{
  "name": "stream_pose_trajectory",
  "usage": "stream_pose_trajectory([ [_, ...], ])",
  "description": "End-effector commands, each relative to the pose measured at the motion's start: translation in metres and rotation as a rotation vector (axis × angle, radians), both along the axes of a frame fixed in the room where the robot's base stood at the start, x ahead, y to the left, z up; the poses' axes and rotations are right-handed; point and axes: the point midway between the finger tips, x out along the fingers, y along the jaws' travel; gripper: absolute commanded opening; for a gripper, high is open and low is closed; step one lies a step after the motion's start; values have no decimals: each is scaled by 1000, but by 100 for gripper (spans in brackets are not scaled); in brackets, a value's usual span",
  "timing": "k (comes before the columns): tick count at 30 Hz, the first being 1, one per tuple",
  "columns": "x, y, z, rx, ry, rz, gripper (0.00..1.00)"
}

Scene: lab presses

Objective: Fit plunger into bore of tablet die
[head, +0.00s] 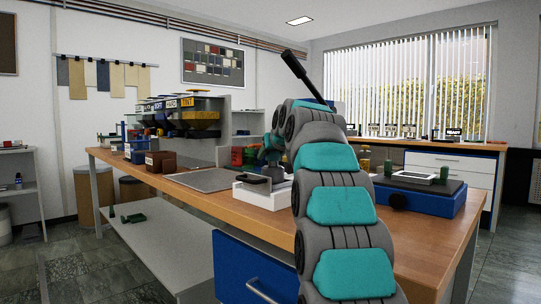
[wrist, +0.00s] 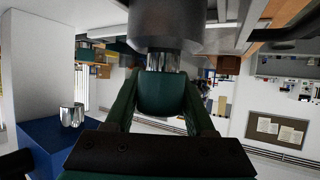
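In the wrist view my gripper (wrist: 160,112) has its dark green fingers closed on both sides of the plunger's green body (wrist: 163,92). The plunger's bright metal shaft (wrist: 163,62) points up in the picture, towards a dark grey cylinder (wrist: 167,22), which looks like the tablet die. The shaft's end meets the cylinder's edge or is hidden by it; I cannot tell how deep it sits. In the head view my arm hides most of this spot. A small part of my gripper shows above the white base (head: 258,195) on the bench, and the plunger cannot be made out.
A black lever (head: 302,76) rises behind my arm. A dark bar handle (head: 255,179) sits over the white base. A grey plate (head: 205,180) lies to its left, and a blue unit (head: 432,200) stands at right. A shiny metal cylinder (wrist: 72,115) stands beside the gripper.

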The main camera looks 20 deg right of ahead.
Motion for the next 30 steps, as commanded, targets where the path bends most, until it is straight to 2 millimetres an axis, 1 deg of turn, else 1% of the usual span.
stream_pose_trajectory([
  [1,0,0,1,0,0,0,61],
  [6,0,0,0,0,0,0,80],
  [8,0,0,0,0,1,0,85],
  [16,0,0,0,0,1,0,85],
  [20,-4,1,2,0,1,0,85],
  [26,-21,3,9,0,2,0,85],
  [30,-40,7,20,-2,-2,0,85],
])
